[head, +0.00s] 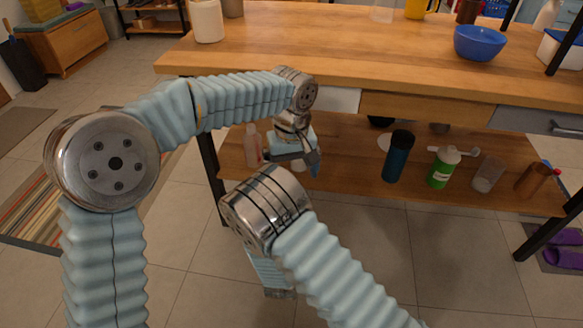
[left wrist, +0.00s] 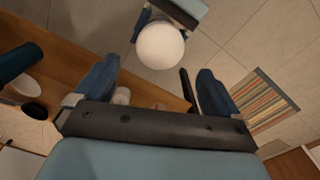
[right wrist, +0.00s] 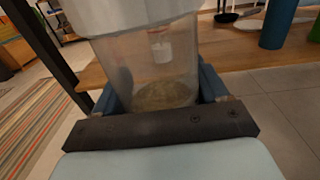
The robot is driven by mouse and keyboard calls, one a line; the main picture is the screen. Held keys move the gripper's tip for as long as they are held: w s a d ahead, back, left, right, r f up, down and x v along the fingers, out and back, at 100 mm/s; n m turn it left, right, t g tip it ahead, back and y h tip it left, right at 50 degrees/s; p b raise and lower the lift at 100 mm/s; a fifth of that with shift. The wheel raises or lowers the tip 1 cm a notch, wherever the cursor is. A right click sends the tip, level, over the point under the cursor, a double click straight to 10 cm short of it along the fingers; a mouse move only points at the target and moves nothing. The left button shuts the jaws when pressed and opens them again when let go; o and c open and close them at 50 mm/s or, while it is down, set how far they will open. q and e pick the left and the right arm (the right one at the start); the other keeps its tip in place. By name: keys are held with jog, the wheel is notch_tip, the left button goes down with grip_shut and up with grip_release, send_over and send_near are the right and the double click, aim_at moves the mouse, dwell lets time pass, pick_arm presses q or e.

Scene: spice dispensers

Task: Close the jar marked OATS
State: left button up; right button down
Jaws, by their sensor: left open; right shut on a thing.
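A clear jar (right wrist: 155,75) with a white top and a low layer of tan contents is in the right wrist view. No OATS marking shows on the visible side. My right gripper (right wrist: 155,90) is shut on the jar, one finger on each side. In the left wrist view the jar's round white top (left wrist: 160,46) is beyond my left fingers, apart from them. I cannot tell how the lid sits. My left gripper (left wrist: 152,85) is open and empty; it also shows by the lower shelf in the head view (head: 300,158). The jar is hidden in the head view.
The wooden table (head: 340,55) has a lower shelf (head: 340,180) bearing a blue cylinder (head: 398,156), a green bottle (head: 443,167) and other containers. A blue bowl (head: 479,42) is on the tabletop. A dark table leg (head: 210,170) stands near my arms.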

pick_arm(q)
notch_tip(320, 180, down, 8)
jog(key=shift+r, duration=0.25)
jog(key=shift+c, duration=0.5)
jog(key=c, duration=1)
jog(key=m, duration=0.2)
jog(key=shift+m, duration=0.4)
jog(key=m, duration=1.1)
jog(key=shift+m, duration=0.4)
jog(key=o, duration=1.2)
jog(key=shift+c, duration=0.2)
jog(key=shift+r, duration=2.25)
jog(key=shift+c, duration=0.3)
